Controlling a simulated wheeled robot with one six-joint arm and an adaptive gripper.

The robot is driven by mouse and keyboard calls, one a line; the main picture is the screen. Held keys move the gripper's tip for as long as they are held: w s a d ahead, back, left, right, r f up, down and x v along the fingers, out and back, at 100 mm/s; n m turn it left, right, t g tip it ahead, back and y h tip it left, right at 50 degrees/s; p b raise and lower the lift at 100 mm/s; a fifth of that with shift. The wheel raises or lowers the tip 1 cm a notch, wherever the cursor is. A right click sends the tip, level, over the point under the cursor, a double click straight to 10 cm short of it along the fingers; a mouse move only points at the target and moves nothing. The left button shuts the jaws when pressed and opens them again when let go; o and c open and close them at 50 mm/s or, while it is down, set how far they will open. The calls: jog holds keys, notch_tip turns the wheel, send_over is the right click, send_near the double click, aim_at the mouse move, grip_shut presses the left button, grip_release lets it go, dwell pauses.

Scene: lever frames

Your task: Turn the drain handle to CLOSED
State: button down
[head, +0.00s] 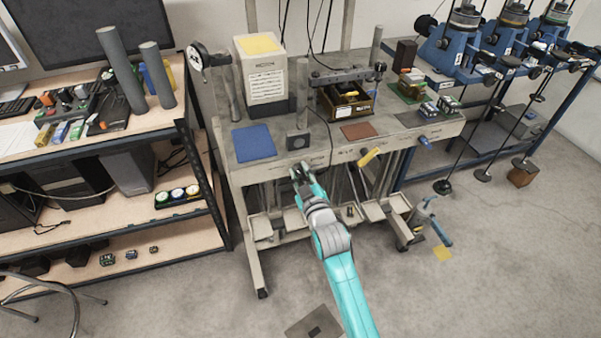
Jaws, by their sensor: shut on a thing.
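My gripper (302,172) is at the front edge of the grey bench (337,158), at the left of a row of front handles. Its fingers are shut around what seems to be the drain handle, which is mostly hidden by the fingers. Its angle cannot be read. To the right, a yellow handle (369,157) sticks out tilted from the bench front, and a short blue handle (424,142) is farther right. Both are apart from my gripper. The labels near the handles are too small to read.
A blue mat (253,142), a white box with a yellow top (265,80) and a brown mat (358,132) are on the bench. A wooden shelf unit (160,124) stands close on the left. Blue machines (455,45) stand at the right. Floor in front is mostly clear.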

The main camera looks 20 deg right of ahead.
jog(key=shift+n, duration=1.7)
jog(key=c, duration=1.1)
grip_release()
jog(key=s, duration=1.2)
